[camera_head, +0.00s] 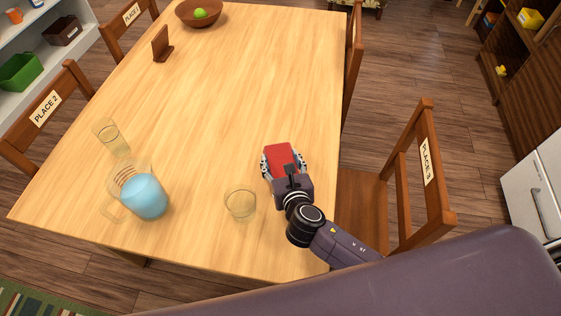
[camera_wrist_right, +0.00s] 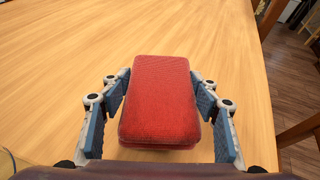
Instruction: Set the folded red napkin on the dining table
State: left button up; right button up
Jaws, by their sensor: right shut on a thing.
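The folded red napkin (camera_head: 280,153) is a thick red block between the fingers of my right gripper (camera_head: 284,163), over the right edge area of the dining table (camera_head: 235,100). In the right wrist view the napkin (camera_wrist_right: 160,95) lies lengthwise between the two blue-padded fingers of the right gripper (camera_wrist_right: 162,100), which is shut on it. I cannot tell whether its underside touches the table. My left gripper is not in view.
A glass (camera_head: 240,204) stands left of the right gripper. A bowl (camera_head: 199,13) and a brown stand (camera_head: 161,45) are at the far end. The chair marked PLACE 3 (camera_head: 427,165) is at right. The table's middle is clear.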

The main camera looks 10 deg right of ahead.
jog(key=shift+f, duration=0.35)
jog(key=shift+f, duration=0.1)
jog(key=o, duration=1.7)
jog(key=shift+s+r, duration=0.2)
jog(key=v, duration=1.1)
jog(key=shift+s+r, duration=0.1)
jog(key=shift+s, duration=0.2)
